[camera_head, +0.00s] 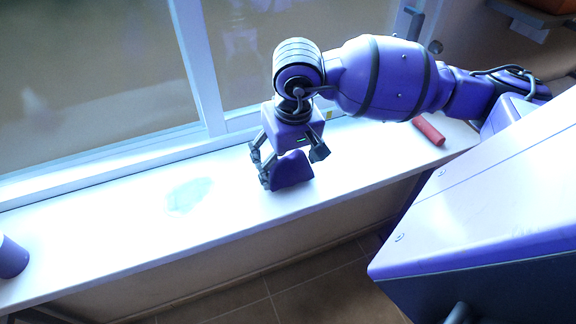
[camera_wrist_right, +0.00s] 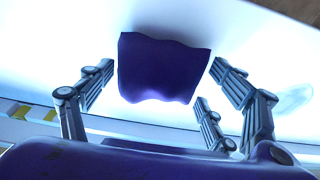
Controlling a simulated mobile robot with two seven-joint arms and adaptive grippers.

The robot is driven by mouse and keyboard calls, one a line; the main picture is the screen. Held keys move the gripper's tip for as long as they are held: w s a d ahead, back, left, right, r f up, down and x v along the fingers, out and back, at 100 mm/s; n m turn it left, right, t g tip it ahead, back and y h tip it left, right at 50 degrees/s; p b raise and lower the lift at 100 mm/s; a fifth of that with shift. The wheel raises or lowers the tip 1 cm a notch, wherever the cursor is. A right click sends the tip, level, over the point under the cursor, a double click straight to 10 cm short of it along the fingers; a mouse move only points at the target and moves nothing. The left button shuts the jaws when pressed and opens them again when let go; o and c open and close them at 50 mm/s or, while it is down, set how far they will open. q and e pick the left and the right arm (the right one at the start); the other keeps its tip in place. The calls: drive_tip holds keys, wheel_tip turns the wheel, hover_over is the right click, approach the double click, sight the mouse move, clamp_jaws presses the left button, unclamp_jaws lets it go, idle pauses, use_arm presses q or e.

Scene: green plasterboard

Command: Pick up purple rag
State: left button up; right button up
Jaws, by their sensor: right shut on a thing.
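The purple rag (camera_head: 291,170) is a folded, dark purple cloth at the white window sill (camera_head: 110,245). My right gripper (camera_head: 290,160) points down over the sill and is shut on the rag, with its fingers on either side of it. I cannot tell whether the rag still touches the sill. My left gripper is not in view.
A pale wet-looking patch (camera_head: 189,195) lies on the sill left of the rag. A red cylinder (camera_head: 428,131) lies on the sill at right, below my right arm. A purple rounded object (camera_head: 12,258) stands at the left edge. Window glass (camera_head: 95,80) rises behind the sill.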

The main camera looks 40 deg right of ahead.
use_arm(q)
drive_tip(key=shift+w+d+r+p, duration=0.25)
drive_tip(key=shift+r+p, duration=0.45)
drive_tip(key=shift+p, duration=0.1)
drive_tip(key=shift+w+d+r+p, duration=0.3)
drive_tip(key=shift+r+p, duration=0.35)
drive_tip(key=shift+p, duration=0.15)
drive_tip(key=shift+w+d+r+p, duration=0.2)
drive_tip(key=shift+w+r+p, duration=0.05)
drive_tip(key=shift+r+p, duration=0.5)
use_arm(e)
drive_tip(key=s+a+r, duration=0.9)
drive_tip(key=s+r, duration=0.1)
drive_tip(key=r, duration=0.1)
drive_tip(key=shift+s+a+r, duration=0.15)
drive_tip(key=shift+a+r, duration=0.1)
drive_tip(key=shift+a, duration=0.1)
